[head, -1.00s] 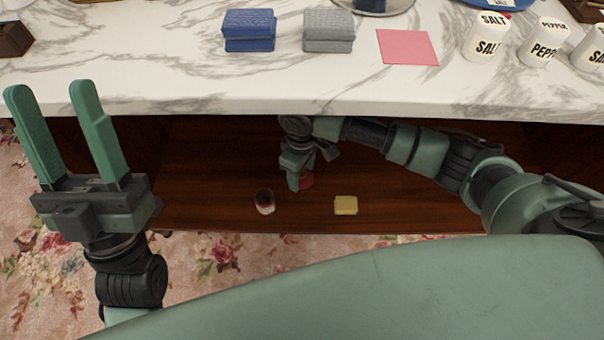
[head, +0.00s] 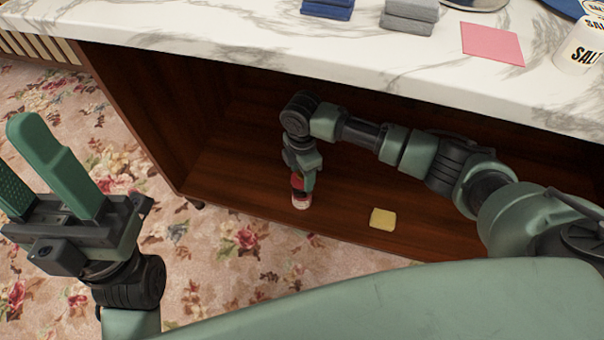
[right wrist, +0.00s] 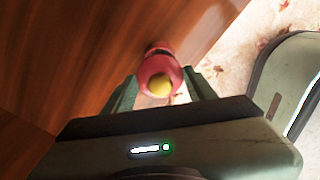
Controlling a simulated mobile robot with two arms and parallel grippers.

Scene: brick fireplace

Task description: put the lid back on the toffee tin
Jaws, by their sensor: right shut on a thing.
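The toffee tin (head: 300,200), small and pale with red, stands on the wooden floor of the compartment under the counter. My right gripper (head: 300,180) is directly above it, pointing down. It is shut on the red lid (head: 297,183), which is at the tin's top. In the right wrist view the lid (right wrist: 153,68) sits between the fingers, round and red with a yellow knob. The tin is mostly hidden behind it there, so I cannot tell whether the lid rests on the rim or hovers. My left gripper (head: 14,150) is open and empty, at the far left.
A yellow block (head: 382,219) lies on the compartment floor to the right of the tin. The marble counter (head: 330,50) overhangs above, with blue and grey folded cloths, a pink square (head: 492,44) and a salt canister (head: 580,46). Floral carpet lies in front.

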